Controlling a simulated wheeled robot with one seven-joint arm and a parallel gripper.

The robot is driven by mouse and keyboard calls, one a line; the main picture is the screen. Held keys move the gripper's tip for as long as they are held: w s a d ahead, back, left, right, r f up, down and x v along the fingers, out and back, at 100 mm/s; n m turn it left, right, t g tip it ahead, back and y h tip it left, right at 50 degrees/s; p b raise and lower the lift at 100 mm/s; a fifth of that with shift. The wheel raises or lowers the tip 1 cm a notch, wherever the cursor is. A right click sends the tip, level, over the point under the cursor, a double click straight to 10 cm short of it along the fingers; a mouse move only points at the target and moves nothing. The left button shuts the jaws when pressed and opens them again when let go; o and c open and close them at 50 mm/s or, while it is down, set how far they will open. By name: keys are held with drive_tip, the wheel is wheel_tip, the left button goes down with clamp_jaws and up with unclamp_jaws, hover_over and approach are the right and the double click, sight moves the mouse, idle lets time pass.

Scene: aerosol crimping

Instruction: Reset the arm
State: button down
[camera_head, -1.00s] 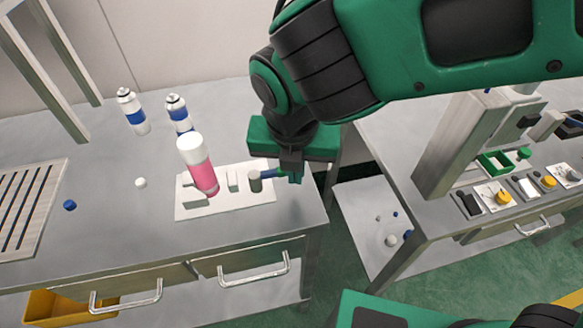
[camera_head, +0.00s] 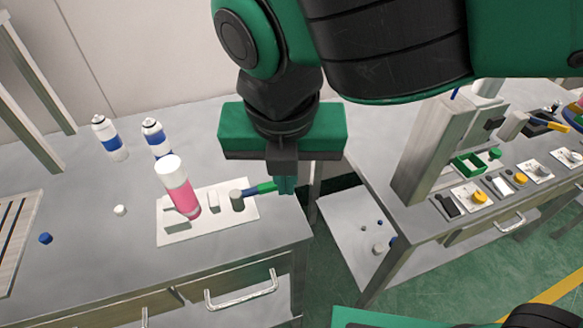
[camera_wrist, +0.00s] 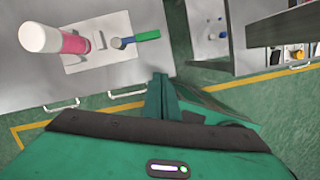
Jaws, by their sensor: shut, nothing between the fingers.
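My gripper (camera_head: 286,185) is shut and empty. In the head view it hangs over the right front corner of the left table, at the right edge of a white plate (camera_head: 180,236). In the wrist view its fingers (camera_wrist: 161,97) stand below the plate in the picture. My arm reaches in from the upper right. A blue and green handled tool (camera_head: 258,189) lies at the plate's right side, its end near my fingers in the head view; I cannot tell if they touch. In the wrist view they look apart.
Two blue-banded cans (camera_head: 109,139) stand behind. A post (camera_head: 432,150) and a green tray (camera_head: 469,164) are on the right table. A gap separates the tables.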

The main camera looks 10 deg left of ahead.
drive_tip(key=shift+d, duration=0.1)
idle(0.4)
drive_tip(key=w+d+f+m+h, duration=0.1)
drive_tip(key=w+d+m, duration=0.3)
drive_tip(key=d+m, duration=0.4)
drive_tip(key=w+d+f+m+g, duration=0.1)
drive_tip(key=w+d+m, duration=0.2)
drive_tip(key=d+m, duration=0.55)
drive_tip(key=w+d+f+m+h, duration=0.1)
drive_tip(key=w+d+m, duration=0.35)
drive_tip(key=d, duration=0.75)
drive_tip(key=s+d+f+m+g, duration=0.1)
drive_tip(key=s+d+f+m, duration=0.1)
drive_tip(key=s+d+m, duration=0.4)
drive_tip(key=s+d+f+m+y, duration=0.1)
drive_tip(key=s+d+f+m, duration=0.1)
drive_tip(key=s+d+m, duration=0.5)
drive_tip(key=d+m, duration=0.6)
drive_tip(key=m, duration=0.4)
drive_tip(key=shift+d+f+g+y, duration=0.15)
drive_tip(key=shift+f+g+y, duration=0.15)
drive_tip(key=shift+g, duration=0.1)
